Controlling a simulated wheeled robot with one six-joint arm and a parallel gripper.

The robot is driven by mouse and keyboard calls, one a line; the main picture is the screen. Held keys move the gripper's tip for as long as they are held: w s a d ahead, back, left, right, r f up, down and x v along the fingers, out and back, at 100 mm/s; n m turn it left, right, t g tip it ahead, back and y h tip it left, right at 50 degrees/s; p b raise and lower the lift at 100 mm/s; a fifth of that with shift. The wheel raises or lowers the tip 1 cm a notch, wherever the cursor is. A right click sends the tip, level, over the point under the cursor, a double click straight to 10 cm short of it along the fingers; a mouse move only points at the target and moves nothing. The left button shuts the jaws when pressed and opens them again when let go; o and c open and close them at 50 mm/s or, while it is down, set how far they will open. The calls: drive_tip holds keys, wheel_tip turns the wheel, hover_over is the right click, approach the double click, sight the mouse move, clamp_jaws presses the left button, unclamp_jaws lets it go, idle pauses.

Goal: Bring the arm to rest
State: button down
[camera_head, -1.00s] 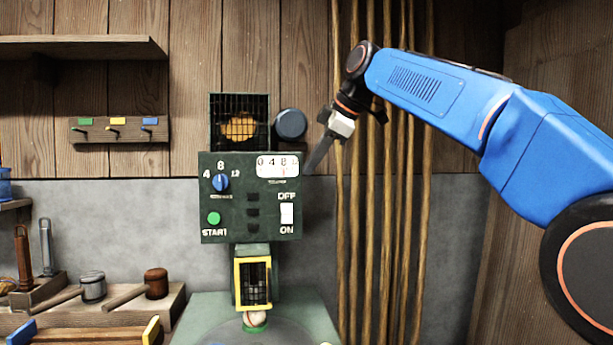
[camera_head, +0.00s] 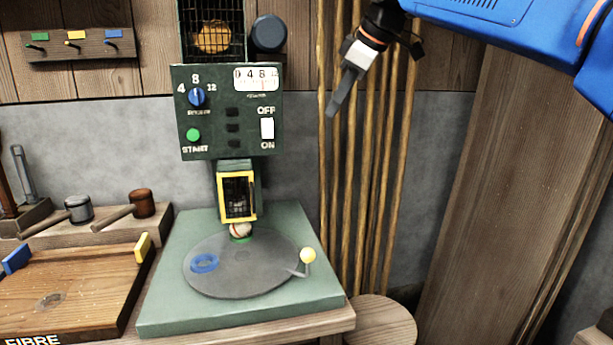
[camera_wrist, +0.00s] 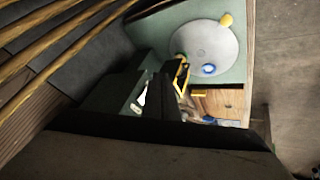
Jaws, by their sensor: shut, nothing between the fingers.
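My blue arm (camera_head: 510,28) reaches in from the upper right in the head view. My gripper (camera_head: 335,106) hangs down at its end, shut and empty. It is in front of the upright wooden poles, to the right of the green machine's control panel (camera_head: 222,150), and appears apart from it. In the wrist view, dark parts of my own arm or gripper fill the lower middle, and the fingertips cannot be made out clearly.
A green base (camera_head: 165,295) carries a grey disc (camera_head: 240,283) with a blue ring (camera_head: 204,263) and a yellow-knobbed lever (camera_head: 308,255). Several poles (camera_head: 390,190) stand behind my gripper. A wooden board (camera_head: 70,290) and two mallets lie left. A round stool (camera_head: 385,325) stands lower right.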

drive_tip(key=s+d+f+m+h, duration=0.1)
drive_tip(key=s+d+f+m, duration=0.3)
drive_tip(key=s+d+f, duration=0.3)
drive_tip(key=s+d+f+m+h, duration=0.2)
drive_tip(key=s+d+f+m, duration=0.3)
drive_tip(key=s+f, duration=0.8)
drive_tip(key=s+d+f+m+h, duration=0.1)
drive_tip(key=s+d+f+m, duration=0.4)
drive_tip(key=f, duration=1.5)
drive_tip(key=s+d, duration=0.5)
drive_tip(key=shift+s+d+f+h, duration=0.15)
drive_tip(key=shift+s+d+h, duration=0.15)
drive_tip(key=shift+s+d, duration=0.05)
